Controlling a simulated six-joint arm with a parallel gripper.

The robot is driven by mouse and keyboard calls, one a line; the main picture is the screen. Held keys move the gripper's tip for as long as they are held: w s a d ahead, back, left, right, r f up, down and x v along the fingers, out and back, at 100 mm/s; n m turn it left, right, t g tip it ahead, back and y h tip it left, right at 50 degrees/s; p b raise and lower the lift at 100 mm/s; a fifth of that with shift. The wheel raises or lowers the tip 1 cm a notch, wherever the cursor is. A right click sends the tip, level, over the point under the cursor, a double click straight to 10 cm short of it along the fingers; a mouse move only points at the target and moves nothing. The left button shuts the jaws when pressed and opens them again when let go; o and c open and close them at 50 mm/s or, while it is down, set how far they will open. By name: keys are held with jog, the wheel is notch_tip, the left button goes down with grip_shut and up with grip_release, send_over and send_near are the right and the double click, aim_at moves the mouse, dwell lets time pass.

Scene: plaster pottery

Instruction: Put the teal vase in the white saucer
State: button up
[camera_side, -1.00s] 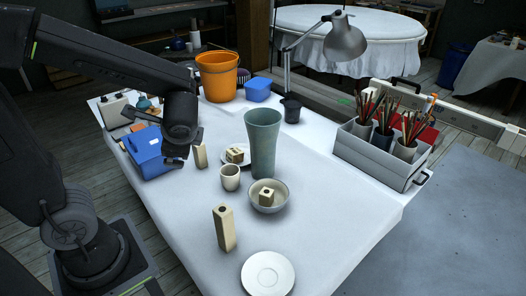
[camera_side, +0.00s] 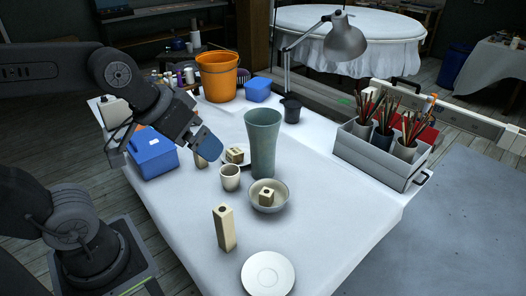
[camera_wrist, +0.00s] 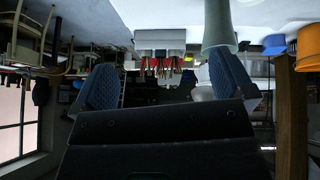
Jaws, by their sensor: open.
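The tall teal vase (camera_side: 263,146) stands upright near the middle of the table, just behind a grey bowl. It also shows upside down at the top of the wrist view (camera_wrist: 217,28), partly behind a finger. The white saucer (camera_side: 267,274) lies empty at the table's front edge. My gripper (camera_side: 207,147) is open and empty, left of the vase and apart from it, tilted toward it. In the wrist view both blue-padded fingers of my gripper (camera_wrist: 165,78) stand wide apart.
A small cup (camera_side: 230,178), a grey bowl (camera_side: 270,207) with a block in it and a tall cream block (camera_side: 224,229) stand between vase and saucer. A blue box (camera_side: 152,155) is at left, a lamp (camera_side: 345,40) behind, a brush crate (camera_side: 372,160) at right. The front right is clear.

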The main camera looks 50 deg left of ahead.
jog(key=w+d+r+n+t+y, duration=0.1)
jog(key=w+r+n+t, duration=0.15)
jog(key=w+n, duration=0.75)
jog(key=w+d+r+n+t+y, duration=0.1)
jog(key=w+n+t, duration=0.3)
jog(key=w, duration=0.9)
jog(key=w+d+r+n+t+y, duration=0.1)
jog(key=w+r+n+t, duration=0.1)
jog(key=w+n, duration=0.85)
jog(key=w+a+f+n+y, duration=0.2)
jog(key=w+f+n+y, duration=0.2)
jog(key=w+f+n, duration=0.15)
jog(key=n+g+y, duration=1.2)
jog(key=n+g, duration=0.3)
jog(key=n, duration=0.8)
send_near(271, 157)
jog(key=shift+a, duration=0.1)
jog(key=a, duration=0.7)
jog(key=shift+a, duration=0.35)
jog(key=shift+w+a+r, duration=0.1)
jog(key=shift+a, duration=1.25)
jog(key=shift+w+a+r, duration=0.1)
jog(key=shift+a, duration=1.25)
